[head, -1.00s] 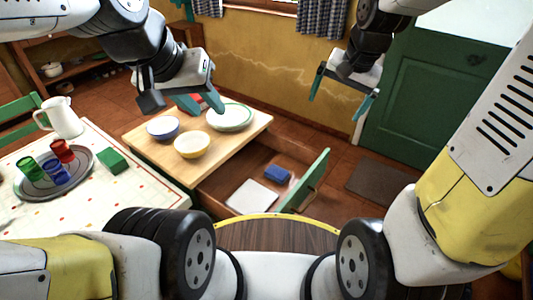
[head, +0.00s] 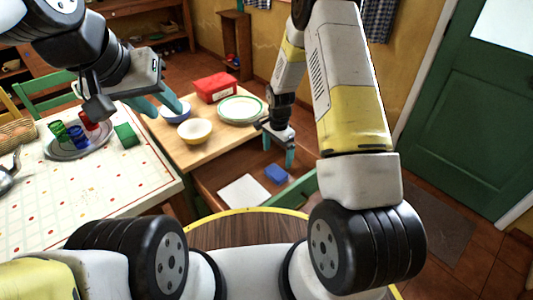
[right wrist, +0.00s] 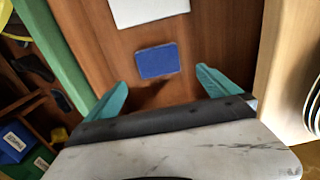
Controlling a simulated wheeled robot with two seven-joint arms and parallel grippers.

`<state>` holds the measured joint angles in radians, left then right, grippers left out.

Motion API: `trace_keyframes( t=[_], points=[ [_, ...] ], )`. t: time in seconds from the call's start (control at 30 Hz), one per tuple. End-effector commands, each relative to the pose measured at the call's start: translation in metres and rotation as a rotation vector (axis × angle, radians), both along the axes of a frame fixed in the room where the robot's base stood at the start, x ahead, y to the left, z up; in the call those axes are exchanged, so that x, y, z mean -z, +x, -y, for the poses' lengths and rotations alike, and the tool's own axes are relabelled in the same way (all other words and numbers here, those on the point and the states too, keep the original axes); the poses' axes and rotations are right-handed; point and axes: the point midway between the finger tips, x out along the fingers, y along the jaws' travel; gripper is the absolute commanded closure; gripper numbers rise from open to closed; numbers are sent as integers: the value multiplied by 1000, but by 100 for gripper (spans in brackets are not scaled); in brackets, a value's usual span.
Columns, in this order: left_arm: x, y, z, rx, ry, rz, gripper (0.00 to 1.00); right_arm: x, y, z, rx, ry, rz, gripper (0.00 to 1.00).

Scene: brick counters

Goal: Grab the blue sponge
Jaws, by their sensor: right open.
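The blue sponge (head: 277,173) lies flat on the bottom of an open wooden drawer (head: 212,184). It also shows in the right wrist view (right wrist: 158,61), just beyond and between the two fingertips, not touched by them. My right gripper (head: 278,150) is open and empty above the drawer, pointing down near the sponge; its teal fingers also show in the right wrist view (right wrist: 161,82). My left gripper (head: 157,103) is open and empty, near the white table and the wooden counter with bowls.
A white flat item (head: 243,190) lies in the drawer beside the sponge. The green drawer front (head: 298,192) stands close to my right gripper. Bowls, a plate (head: 241,109) and a red box (head: 217,87) stand on the counter. A green block (head: 125,135) and a tray of cups are on the table.

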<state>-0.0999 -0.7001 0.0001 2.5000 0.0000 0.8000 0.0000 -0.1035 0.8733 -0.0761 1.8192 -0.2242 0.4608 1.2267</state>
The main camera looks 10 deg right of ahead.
Motion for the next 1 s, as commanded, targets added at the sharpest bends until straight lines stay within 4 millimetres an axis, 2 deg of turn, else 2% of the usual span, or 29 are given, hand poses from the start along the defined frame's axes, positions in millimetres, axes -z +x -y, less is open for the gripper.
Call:
trace_keyframes(
  t=[0.37,0.63,0.8,1.0],
  points=[
    [0,0,0,0,0,0,64,41,-2,0,15,-4,-11,0],
    [0,0,0,0,0,0,64,79,-5,1,15,-4,-11,0],
    [0,0,0,0,0,0,64,89,-5,1,14,-3,-8,0],
    [0,0,0,0,0,0,64,89,-4,1,14,-3,-8,2]
  ],
)
